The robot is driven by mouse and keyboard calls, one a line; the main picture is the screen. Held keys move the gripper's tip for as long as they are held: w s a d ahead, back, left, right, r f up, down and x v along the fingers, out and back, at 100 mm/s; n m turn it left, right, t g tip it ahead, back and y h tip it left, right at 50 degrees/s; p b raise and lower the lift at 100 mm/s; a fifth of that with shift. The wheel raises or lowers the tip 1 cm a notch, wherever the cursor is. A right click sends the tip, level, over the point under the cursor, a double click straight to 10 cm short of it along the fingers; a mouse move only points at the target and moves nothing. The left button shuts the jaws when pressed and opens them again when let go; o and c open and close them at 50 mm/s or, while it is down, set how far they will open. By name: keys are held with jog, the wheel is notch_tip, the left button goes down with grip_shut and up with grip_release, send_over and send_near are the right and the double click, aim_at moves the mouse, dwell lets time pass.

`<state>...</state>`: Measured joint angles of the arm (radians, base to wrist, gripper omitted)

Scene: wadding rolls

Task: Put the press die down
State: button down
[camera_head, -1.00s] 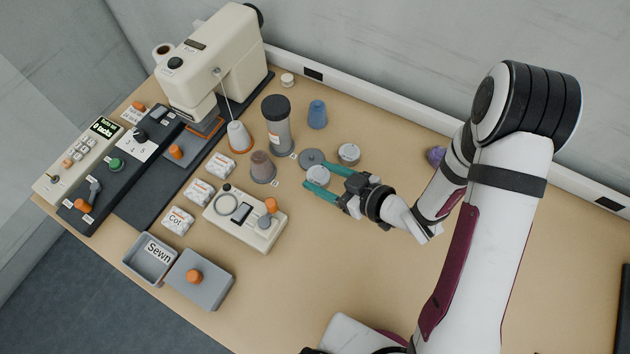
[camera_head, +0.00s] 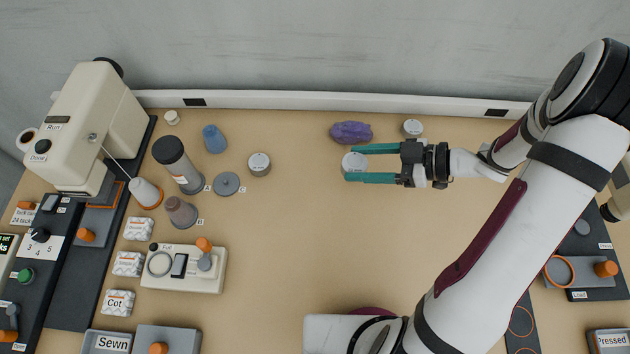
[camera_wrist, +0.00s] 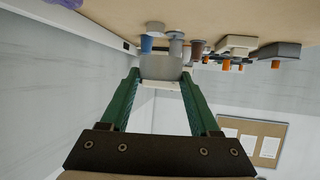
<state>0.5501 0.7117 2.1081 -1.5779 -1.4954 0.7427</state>
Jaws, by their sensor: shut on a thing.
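My gripper (camera_head: 370,164) has its teal fingers closed on the sides of a pale round press die (camera_head: 354,162), over the middle of the table near the back. The fingers point left in the head view. In the wrist view the die (camera_wrist: 160,68) shows as a grey block between the fingertips (camera_wrist: 161,85). I cannot tell exactly how high it is above the table. Two similar pale round pieces stand apart from it: one to the left (camera_head: 259,163) and one behind the gripper to the right (camera_head: 413,128). A flat grey disc (camera_head: 227,184) lies further left.
A purple lump (camera_head: 351,132) lies just behind the held die. A control box (camera_head: 185,270), cones and the sewing machine (camera_head: 95,125) fill the left. A dark press station (camera_head: 590,245) and a Pressed tray (camera_head: 608,342) are at the right. The middle table is clear.

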jog(key=d, duration=0.3)
send_over(323, 185)
jog(key=f, duration=0.7)
jog(key=shift+s+d, duration=0.2)
jog(key=shift+d, duration=0.1)
jog(key=shift+w+a+f, duration=0.1)
jog(key=shift+a+f, duration=0.05)
jog(key=shift+f, duration=0.95)
jog(key=shift+w+a+f, duration=0.1)
jog(key=shift+a+f, duration=0.05)
jog(key=shift+f, duration=0.9)
jog(key=shift+c, duration=0.6)
grip_release()
jog(key=shift+f, duration=0.1)
